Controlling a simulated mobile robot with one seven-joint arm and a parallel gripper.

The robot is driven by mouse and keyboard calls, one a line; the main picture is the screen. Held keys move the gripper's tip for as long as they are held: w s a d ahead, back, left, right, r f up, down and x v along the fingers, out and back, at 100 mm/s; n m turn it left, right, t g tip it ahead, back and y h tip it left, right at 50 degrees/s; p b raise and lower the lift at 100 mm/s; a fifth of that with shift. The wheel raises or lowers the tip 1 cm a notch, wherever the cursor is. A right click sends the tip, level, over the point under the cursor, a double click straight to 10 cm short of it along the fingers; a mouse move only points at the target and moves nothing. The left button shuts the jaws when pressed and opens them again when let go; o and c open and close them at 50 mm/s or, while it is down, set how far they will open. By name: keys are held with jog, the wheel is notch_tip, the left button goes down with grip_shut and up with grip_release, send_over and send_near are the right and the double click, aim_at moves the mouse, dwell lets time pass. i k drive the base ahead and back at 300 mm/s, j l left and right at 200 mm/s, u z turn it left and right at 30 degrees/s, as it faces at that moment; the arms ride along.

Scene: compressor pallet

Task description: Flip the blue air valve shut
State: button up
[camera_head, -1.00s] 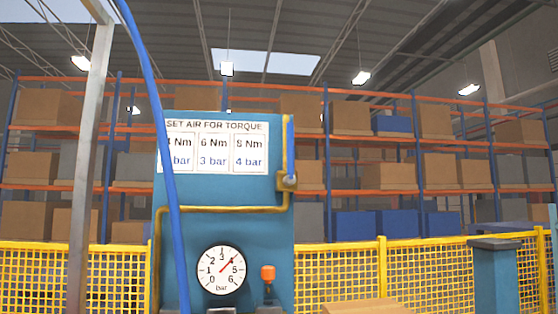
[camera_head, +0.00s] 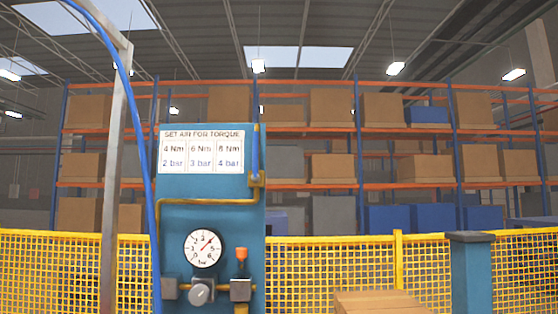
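The blue air valve (camera_head: 255,152) is at the upper right edge of the teal panel (camera_head: 225,215). Its blue lever stands upright, in line with the vertical yellow pipe, above a small brass-coloured body. The yellow pipe (camera_head: 215,201) bends left below it across the panel. My gripper is not in view, so its state and distance from the valve do not show.
A round pressure gauge (camera_head: 202,248), a grey knob (camera_head: 200,292) and an orange-topped fitting (camera_head: 241,255) sit low on the panel. A blue hose (camera_head: 147,170) and a grey post (camera_head: 112,180) stand at left. Yellow mesh fence (camera_head: 335,265) runs behind; a cardboard box (camera_head: 380,302) is at lower right.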

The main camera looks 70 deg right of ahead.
aim_at(256, 178)
jog(key=z, duration=1.7)
jog(key=k+j+z, duration=0.1)
jog(key=j, duration=0.25)
jog(key=k+j+z, duration=0.15)
jog(key=j, duration=0.15)
jog(key=i+j, duration=0.05)
